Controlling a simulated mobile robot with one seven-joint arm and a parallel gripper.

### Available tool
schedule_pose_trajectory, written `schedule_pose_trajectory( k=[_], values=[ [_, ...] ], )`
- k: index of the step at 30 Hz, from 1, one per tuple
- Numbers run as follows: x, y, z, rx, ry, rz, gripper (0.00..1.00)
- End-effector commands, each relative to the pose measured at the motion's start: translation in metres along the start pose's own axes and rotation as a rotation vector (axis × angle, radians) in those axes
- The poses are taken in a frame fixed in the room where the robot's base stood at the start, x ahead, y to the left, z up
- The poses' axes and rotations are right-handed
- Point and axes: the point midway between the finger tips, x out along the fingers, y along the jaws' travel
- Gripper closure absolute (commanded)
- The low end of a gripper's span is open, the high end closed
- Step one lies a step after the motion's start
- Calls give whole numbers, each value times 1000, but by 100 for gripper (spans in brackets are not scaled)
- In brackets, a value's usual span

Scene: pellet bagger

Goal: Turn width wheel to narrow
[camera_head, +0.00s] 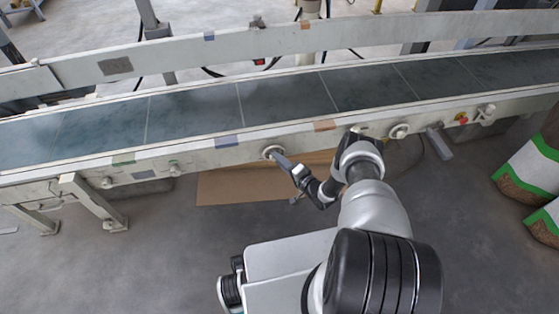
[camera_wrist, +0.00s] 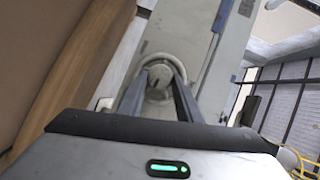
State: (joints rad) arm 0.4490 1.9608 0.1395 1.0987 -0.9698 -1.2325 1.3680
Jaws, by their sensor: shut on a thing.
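A pale round wheel (camera_head: 270,151) with a rim and hub sits on the near side rail of the conveyor. It also shows in the wrist view (camera_wrist: 161,57), face on, with its hub in the middle. My gripper (camera_head: 277,157) reaches it from the front right. In the wrist view the two dark fingers of my gripper (camera_wrist: 160,88) are shut on the wheel, one on each side of its hub. The fingertips hide part of the wheel. I cannot read any width scale.
The conveyor belt (camera_head: 285,95) is empty. A second round knob (camera_head: 399,131) and a red button (camera_head: 462,119) sit farther right on the rail. Cardboard (camera_head: 240,186) lies below the wheel. Green and white pellet bags (camera_head: 535,168) stand at right. The near floor is clear.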

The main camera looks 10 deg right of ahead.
Motion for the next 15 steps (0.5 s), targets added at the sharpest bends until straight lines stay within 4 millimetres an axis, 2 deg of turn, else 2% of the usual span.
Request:
schedule_pose_trajectory(
  k=[15],
  values=[
    [1, 1, -2, 111, -6, -60, 91]
  ],
)
